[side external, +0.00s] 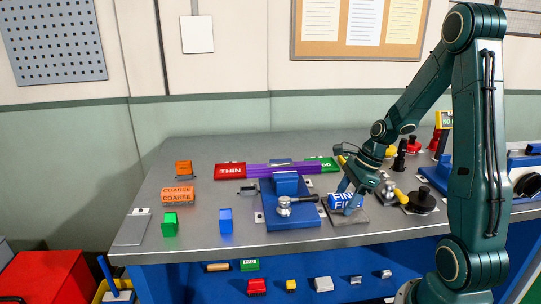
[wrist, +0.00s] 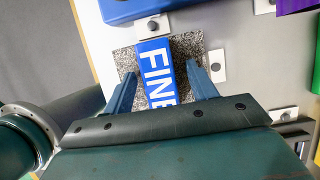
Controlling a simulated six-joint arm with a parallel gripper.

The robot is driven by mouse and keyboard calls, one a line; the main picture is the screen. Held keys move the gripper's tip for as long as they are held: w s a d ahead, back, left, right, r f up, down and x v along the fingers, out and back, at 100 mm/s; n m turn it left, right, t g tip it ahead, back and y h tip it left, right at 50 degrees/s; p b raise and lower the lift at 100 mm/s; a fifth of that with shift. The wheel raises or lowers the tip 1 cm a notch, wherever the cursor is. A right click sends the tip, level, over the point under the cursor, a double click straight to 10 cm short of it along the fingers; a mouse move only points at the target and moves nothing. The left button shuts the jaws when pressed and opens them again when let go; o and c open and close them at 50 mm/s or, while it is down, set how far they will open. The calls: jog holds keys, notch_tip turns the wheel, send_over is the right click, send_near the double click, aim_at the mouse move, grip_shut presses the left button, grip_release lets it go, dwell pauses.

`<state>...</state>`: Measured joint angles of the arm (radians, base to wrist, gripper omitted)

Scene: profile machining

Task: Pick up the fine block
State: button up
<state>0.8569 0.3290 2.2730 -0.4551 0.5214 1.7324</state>
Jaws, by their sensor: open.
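The fine block is blue with white lettering and lies on a grey speckled pad (side external: 350,218). In the side external view the fine block (side external: 340,202) sits at the right of the blue fixture. In the wrist view the fine block (wrist: 157,70) lies between the two blue fingers of my gripper (wrist: 160,85). My gripper (side external: 352,192) is open, with a finger on each side of the block. A narrow gap shows beside the block, though contact at the left finger is hard to tell. The block's near end is hidden by my gripper's body.
The blue fixture (side external: 290,212) with a clamp handle stands just left of the pad. An orange coarse block (side external: 177,194), a green block (side external: 170,224) and a small blue block (side external: 226,220) stand further left. A black round base with a yellow handle (side external: 420,201) stands close on the right.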

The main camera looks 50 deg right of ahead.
aim_at(346, 196)
jog(key=c, duration=1.1)
jog(key=shift+r, duration=0.15)
jog(key=shift+r, duration=5.15)
jog(key=shift+o, duration=1.2)
jog(key=shift+c, duration=0.6)
